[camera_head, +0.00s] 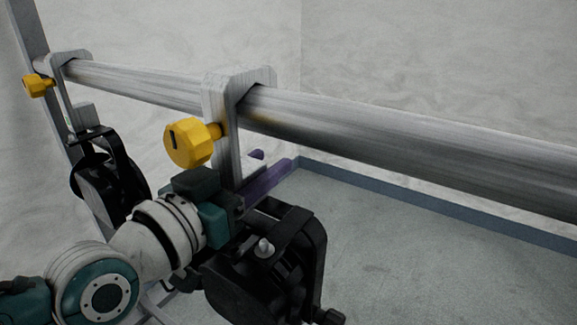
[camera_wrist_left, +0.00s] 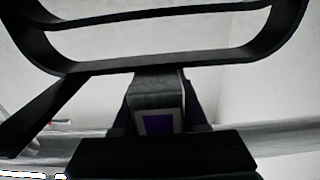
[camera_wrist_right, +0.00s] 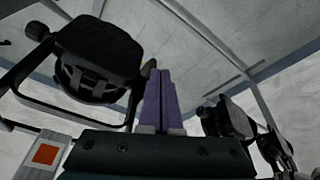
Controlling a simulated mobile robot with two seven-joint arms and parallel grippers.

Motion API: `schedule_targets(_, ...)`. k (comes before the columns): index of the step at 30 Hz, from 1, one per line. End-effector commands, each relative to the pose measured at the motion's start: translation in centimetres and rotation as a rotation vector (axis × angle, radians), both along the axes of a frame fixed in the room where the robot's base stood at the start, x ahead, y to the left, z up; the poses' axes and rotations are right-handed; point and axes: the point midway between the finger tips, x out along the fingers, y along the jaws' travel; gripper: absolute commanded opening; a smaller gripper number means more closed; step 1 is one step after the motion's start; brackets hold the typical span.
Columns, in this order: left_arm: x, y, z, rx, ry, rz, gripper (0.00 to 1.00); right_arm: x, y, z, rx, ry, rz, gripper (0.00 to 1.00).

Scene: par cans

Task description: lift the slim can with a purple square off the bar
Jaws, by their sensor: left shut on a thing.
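The can with the purple square (camera_head: 265,275) is black and hangs below the bar (camera_head: 400,140) in the head view. Its grey clamp (camera_head: 222,105) with a yellow knob (camera_head: 187,143) is hooked over the bar. The purple square (camera_wrist_left: 158,124) shows on the clamp's plate in the left wrist view, with the black yoke (camera_wrist_left: 110,66) across the top. My left gripper (camera_head: 268,168) is shut on this clamp below the bar, one purple finger on each side. My right gripper (camera_wrist_right: 160,95) shows only in the right wrist view, with its purple fingers together and nothing seen between them.
Another black can (camera_head: 105,180) hangs at the far left of the bar from a clamp with a yellow knob (camera_head: 38,86). The right wrist view shows an orange square (camera_wrist_right: 45,153) and dark cans on both sides. The bar to the right is clear.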

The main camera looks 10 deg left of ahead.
Motion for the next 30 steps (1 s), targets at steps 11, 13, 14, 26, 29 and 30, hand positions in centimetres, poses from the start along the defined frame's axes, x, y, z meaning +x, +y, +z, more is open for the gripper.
schedule_targets(11,-0.01,0.00,-0.01,0.000,0.000,0.000,0.00,0.02,0.04,0.01,0.002,-0.001,-0.002,0.00)
schedule_targets(13,-0.01,0.00,-0.01,0.000,0.000,0.000,0.00,0.03,0.07,0.01,0.003,-0.001,-0.002,0.00)
schedule_targets(14,-0.01,0.00,-0.01,0.000,0.000,0.000,0.00,0.04,0.08,0.01,0.003,-0.001,-0.002,0.00)
schedule_targets(26,0.16,0.02,0.57,-0.003,-0.015,0.002,0.00,0.05,0.14,0.07,0.006,-0.001,-0.003,0.00)
schedule_targets(29,0.15,0.01,0.56,-0.003,-0.014,0.002,0.00,0.05,0.14,0.07,0.006,-0.001,-0.003,0.00)
schedule_targets(30,0.14,0.01,0.56,-0.003,-0.014,0.002,0.00,0.05,0.14,0.07,0.006,-0.001,-0.003,0.00)
